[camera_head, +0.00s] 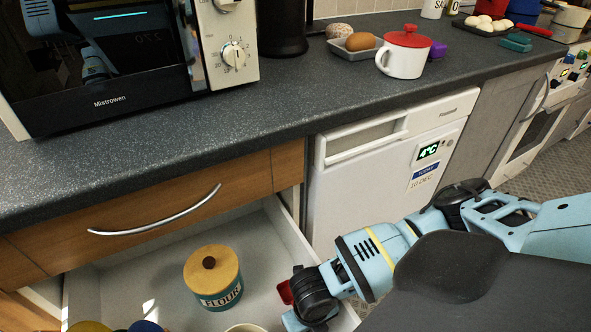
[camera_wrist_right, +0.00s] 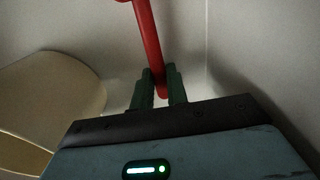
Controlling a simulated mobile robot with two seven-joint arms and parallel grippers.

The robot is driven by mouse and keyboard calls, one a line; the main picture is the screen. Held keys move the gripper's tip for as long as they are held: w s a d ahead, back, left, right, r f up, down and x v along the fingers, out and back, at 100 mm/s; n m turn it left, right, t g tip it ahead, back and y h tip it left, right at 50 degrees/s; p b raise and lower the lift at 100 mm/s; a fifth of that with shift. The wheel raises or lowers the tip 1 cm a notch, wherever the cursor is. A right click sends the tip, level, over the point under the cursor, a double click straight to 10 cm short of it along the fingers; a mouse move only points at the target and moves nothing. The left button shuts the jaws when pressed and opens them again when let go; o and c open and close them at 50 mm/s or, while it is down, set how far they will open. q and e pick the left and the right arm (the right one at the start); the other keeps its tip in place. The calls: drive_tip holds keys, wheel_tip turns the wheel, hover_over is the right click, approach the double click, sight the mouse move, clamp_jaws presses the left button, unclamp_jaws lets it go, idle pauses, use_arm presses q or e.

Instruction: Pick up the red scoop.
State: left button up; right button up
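The red scoop shows in the right wrist view as a long red handle (camera_wrist_right: 149,45) running up out of the picture. Its lower end lies between the two dark green fingers of my right gripper (camera_wrist_right: 159,84), which look closed against it on both sides. In the head view a small red part of the scoop (camera_head: 284,292) shows inside the open drawer, beside my right wrist. The wrist hides the fingers and the rest of the scoop there. My left gripper is not in view.
The open white drawer (camera_head: 292,233) also holds a flour canister (camera_head: 218,295) with a wooden lid, left of my right wrist. Its right wall is close to my wrist. Other lids show at the drawer's front. The speckled counter (camera_head: 270,105) and a microwave (camera_head: 110,60) stand above.

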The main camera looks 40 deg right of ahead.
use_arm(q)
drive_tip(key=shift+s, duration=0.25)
use_arm(e)
clamp_jaws()
